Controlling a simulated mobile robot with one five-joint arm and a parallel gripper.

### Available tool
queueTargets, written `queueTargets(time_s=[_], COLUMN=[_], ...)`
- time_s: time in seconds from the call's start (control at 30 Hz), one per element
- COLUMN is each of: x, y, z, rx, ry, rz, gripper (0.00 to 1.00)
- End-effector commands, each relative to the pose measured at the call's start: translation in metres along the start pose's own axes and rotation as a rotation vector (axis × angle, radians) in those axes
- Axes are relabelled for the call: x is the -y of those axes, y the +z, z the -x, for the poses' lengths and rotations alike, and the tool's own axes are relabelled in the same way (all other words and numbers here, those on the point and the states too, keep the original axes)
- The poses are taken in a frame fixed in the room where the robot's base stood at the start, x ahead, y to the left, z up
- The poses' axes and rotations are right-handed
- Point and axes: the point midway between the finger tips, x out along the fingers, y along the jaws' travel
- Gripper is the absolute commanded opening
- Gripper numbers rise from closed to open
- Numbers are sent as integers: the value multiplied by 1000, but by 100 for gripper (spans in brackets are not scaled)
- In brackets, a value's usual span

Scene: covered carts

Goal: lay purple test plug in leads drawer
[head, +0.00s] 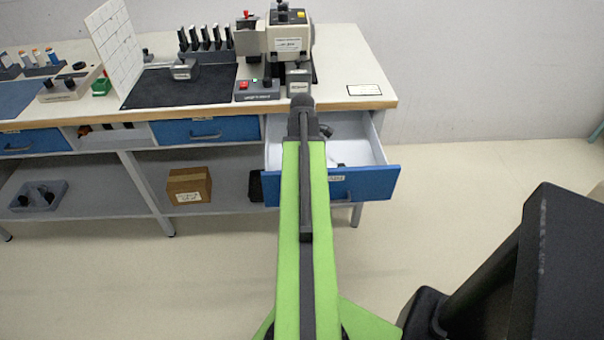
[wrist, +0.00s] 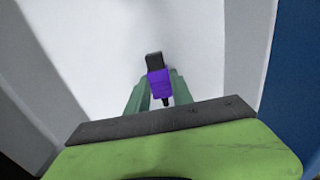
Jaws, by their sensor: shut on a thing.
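The purple test plug (wrist: 160,84) shows in the wrist view, with a dark block at its far end and a short dark tip at its near end. My gripper (wrist: 156,90) is shut on it, with a green finger on each side. Both are over the white inside of the open drawer (head: 372,186). The drawer has a blue front with a small label too small to read, and it hangs at the right end of the bench. Its blue front also shows at the right of the wrist view (wrist: 297,85). In the head view my arm hides the plug and part of the drawer.
The bench top above holds a beige machine (head: 288,40), a control box (head: 257,90) and a grey block (head: 298,82) near the front edge. A shut blue drawer (head: 207,130) is to the left. A cardboard box (head: 188,186) sits on the lower shelf.

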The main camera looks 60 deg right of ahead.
Motion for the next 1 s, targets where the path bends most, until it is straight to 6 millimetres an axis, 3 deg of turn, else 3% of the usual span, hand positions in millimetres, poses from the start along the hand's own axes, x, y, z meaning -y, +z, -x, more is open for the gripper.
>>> queueTargets(time_s=[0.47,0.5,0.63,1.0], x=[0,0,0,0], y=[-1,-1,-1,-1], z=[-10,-8,-7,-4], rx=[0,0,0,0], ry=[0,0,0,0], rz=[1,1,1,2], gripper=[0,33,49,49])
